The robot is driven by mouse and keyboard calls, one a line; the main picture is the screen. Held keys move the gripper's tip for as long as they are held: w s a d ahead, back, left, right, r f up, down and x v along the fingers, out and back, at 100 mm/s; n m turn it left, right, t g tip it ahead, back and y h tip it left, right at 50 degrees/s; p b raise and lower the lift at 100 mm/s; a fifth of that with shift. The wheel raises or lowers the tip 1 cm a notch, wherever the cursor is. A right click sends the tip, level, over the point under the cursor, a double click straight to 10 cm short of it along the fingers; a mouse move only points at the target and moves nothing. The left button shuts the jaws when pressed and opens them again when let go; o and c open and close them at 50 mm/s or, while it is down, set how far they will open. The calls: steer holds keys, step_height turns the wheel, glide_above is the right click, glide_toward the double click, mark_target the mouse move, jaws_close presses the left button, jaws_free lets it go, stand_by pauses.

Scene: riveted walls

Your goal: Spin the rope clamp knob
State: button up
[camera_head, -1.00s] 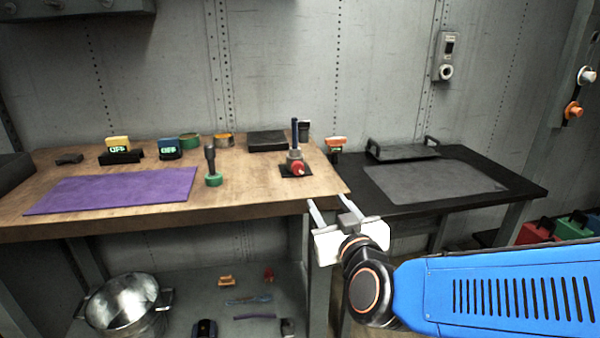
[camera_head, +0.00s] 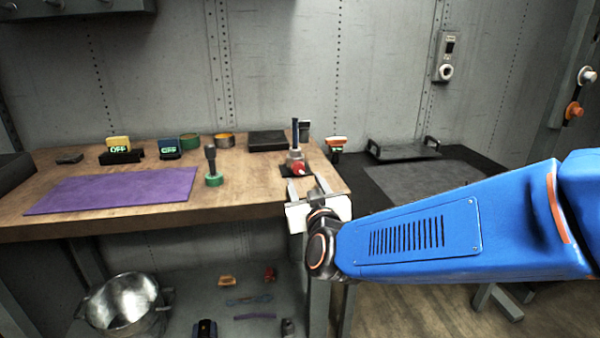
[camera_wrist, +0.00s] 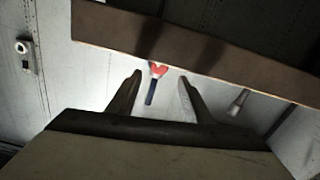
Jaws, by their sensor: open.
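The rope clamp (camera_head: 294,156) stands near the right end of the wooden workbench, with a dark blue upright piece at its top. Its red knob (camera_head: 299,168) faces forward and is partly covered by my gripper. My gripper (camera_head: 306,187) is open, just in front of the knob at the bench's front right edge. In the wrist view the red knob (camera_wrist: 158,69) shows between the fingertips of my gripper (camera_wrist: 160,80), beyond them, with the blue piece (camera_wrist: 150,93) below it. I see nothing between the fingers; contact with the knob cannot be made out.
A black table (camera_head: 480,164) stands to the right. A metal pot (camera_head: 125,300) sits on the lower shelf.

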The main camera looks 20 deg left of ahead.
mark_target(299, 169)
steer(key=x, duration=0.7)
steer(key=c, duration=1.1)
steer(key=shift+o, duration=0.2)
